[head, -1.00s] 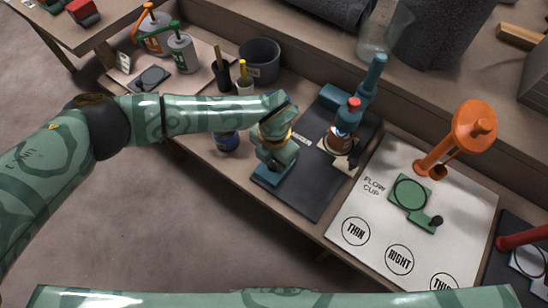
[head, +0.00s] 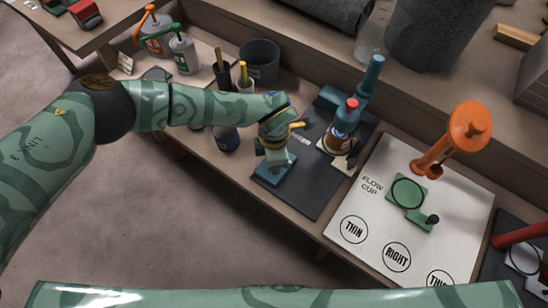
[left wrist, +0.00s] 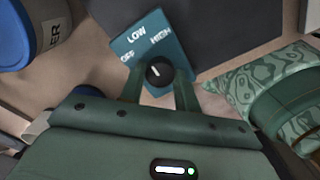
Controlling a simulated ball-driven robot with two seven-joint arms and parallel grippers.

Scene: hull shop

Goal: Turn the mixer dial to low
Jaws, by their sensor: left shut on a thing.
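The mixer's black dial (left wrist: 159,73) sits on a teal control box (left wrist: 150,40) marked OFF, LOW and HIGH. The dial's white mark leans to the upper left, toward the OFF and LOW side; I cannot tell exactly which label it meets. My left gripper (left wrist: 160,80) is shut on the dial, one finger on each side. In the head view my left gripper (head: 275,158) is over the box (head: 270,176), hiding the dial. The teal mixer stand (head: 369,82) with a red-topped motor stands behind, over a brown container (head: 338,139). My right gripper is out of view.
A dark mat (head: 308,194) lies under the mixer. A blue tin (head: 226,138) stands close to my left forearm. A pen cup (head: 244,87) and grey bucket (head: 259,62) are behind it. The white flow cup board (head: 378,215) lies to the right.

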